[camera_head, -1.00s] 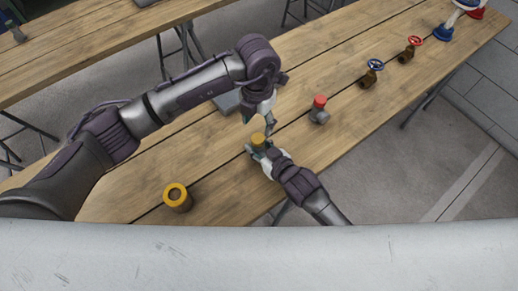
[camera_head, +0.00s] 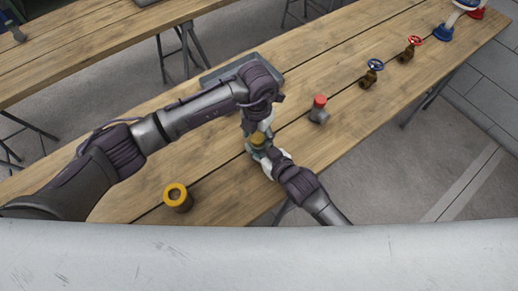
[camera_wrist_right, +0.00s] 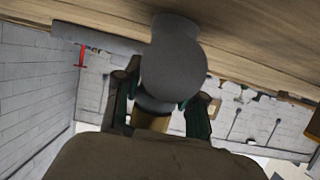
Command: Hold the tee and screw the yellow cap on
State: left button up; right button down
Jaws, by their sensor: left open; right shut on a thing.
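The grey tee (camera_wrist_right: 172,65) is gripped between the dark green fingers of my right gripper (camera_wrist_right: 160,108) in the right wrist view. That gripper (camera_head: 262,153) shows low over the near part of the bench in the head view, where the tee is mostly hidden. The yellow cap (camera_head: 258,139) is at the tee's upper end; it also shows in the right wrist view (camera_wrist_right: 150,122). I cannot tell whether its thread is engaged. My left gripper (camera_head: 257,129) is open, pointing down right at the cap. Its fingers partly overlap the cap, and contact is unclear.
A red-topped grey fitting (camera_head: 319,110) stands to the right, then a blue-wheel valve (camera_head: 372,73) and a red-wheel valve (camera_head: 410,49). A dark flat object (camera_head: 222,74) lies behind my left arm.

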pick_arm(q)
jog(key=shift+f, duration=0.35)
grip_shut()
jog(key=shift+o, duration=0.9)
grip_release()
notch_tip(320, 180, up, 12)
pick_arm(e)
jog(key=c, duration=0.6)
grip_release()
